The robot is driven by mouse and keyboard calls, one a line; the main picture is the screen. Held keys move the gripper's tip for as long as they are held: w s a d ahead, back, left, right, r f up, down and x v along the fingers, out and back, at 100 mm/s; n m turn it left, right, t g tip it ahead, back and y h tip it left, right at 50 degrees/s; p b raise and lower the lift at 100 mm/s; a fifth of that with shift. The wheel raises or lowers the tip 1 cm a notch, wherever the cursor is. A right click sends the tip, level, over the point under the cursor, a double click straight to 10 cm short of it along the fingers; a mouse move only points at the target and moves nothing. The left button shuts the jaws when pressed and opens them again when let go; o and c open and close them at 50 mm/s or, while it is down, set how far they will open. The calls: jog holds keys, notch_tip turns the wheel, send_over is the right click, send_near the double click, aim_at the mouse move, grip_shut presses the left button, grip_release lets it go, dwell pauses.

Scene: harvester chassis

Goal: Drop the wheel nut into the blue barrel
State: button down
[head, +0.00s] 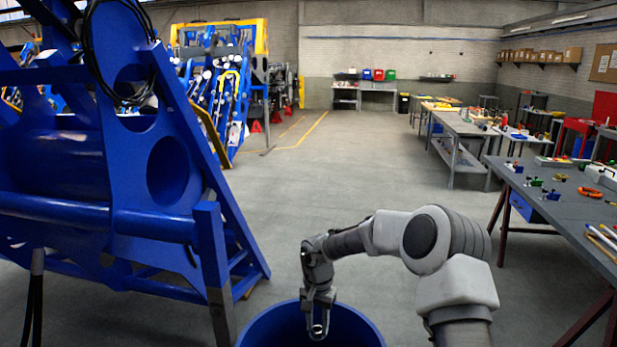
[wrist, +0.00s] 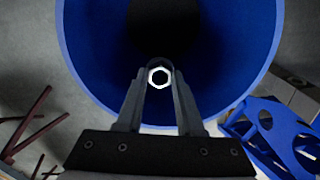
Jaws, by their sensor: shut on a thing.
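The blue barrel (head: 262,329) stands on the floor at the bottom of the head view, open at the top. In the wrist view its blue wall (wrist: 90,45) surrounds a dark interior. My gripper (head: 318,325) points down over the barrel's opening. In the wrist view my gripper (wrist: 160,80) is shut on the wheel nut (wrist: 160,70), a small bright hexagonal ring between the fingertips. The nut is seen over the barrel's inside, near the rim on my gripper's side. The barrel's bottom is too dark to make out.
A large blue chassis frame (head: 85,180) fills the left of the head view, close to the barrel. A grey workbench (head: 560,205) with tools and small parts stands at the right. The floor (head: 300,190) between them is clear.

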aim_at(317, 336)
jog(key=shift+f+b, duration=2)
jog(key=shift+f, duration=0.2)
jog(key=shift+c, duration=2.3)
grip_release()
notch_tip(317, 336, up, 18)
jog(key=shift+f, duration=0.25)
